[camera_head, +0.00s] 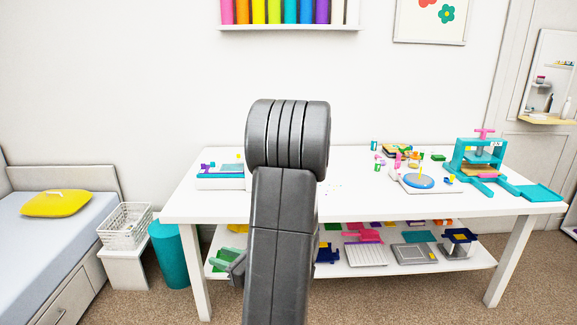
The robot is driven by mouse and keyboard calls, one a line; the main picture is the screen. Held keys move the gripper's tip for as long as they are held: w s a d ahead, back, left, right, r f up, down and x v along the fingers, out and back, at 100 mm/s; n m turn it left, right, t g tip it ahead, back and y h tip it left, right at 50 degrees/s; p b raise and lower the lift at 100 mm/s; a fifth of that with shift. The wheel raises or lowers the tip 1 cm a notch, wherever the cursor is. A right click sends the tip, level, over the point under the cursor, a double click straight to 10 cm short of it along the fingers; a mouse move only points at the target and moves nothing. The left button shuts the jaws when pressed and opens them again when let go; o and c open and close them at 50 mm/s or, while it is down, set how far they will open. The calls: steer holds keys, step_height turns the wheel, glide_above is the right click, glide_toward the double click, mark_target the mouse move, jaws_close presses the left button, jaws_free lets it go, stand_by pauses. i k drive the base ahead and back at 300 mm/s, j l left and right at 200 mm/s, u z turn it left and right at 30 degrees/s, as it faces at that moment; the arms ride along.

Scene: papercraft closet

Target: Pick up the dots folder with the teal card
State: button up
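I cannot make out a folder with dots in the head view. A flat teal sheet (540,193) lies at the right end of the white table (345,208), beside the teal press. Another flat teal piece (419,236) lies on the lower shelf. I cannot tell whether either is the teal card. My arm stands upright in the middle and hides part of the table and shelf. A small dark grey part shows at its left edge, low down; I cannot tell whether it belongs to my gripper. No fingertips are clear.
A teal press (478,160) with a pink handle and a blue disc (418,181) on a white board stand on the table. The lower shelf (345,262) holds several coloured items and grey trays. A bed (50,235), white basket (126,226) and teal bin (169,255) are left.

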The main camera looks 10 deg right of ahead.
mark_target(226, 167)
steer(key=i+j+z, duration=0.2)
steer(key=z, duration=0.15)
steer(key=i+j+z, duration=0.15)
steer(key=j+z, duration=0.2)
steer(key=i+j+z, duration=0.1)
steer(key=j+z, duration=0.25)
steer(key=i+j+z, duration=0.1)
steer(key=j+z, duration=0.65)
steer(key=j, duration=0.85)
steer(key=k+j+z, duration=0.1)
steer(key=j, duration=0.8)
steer(key=j+z, duration=0.1)
steer(key=j, duration=0.75)
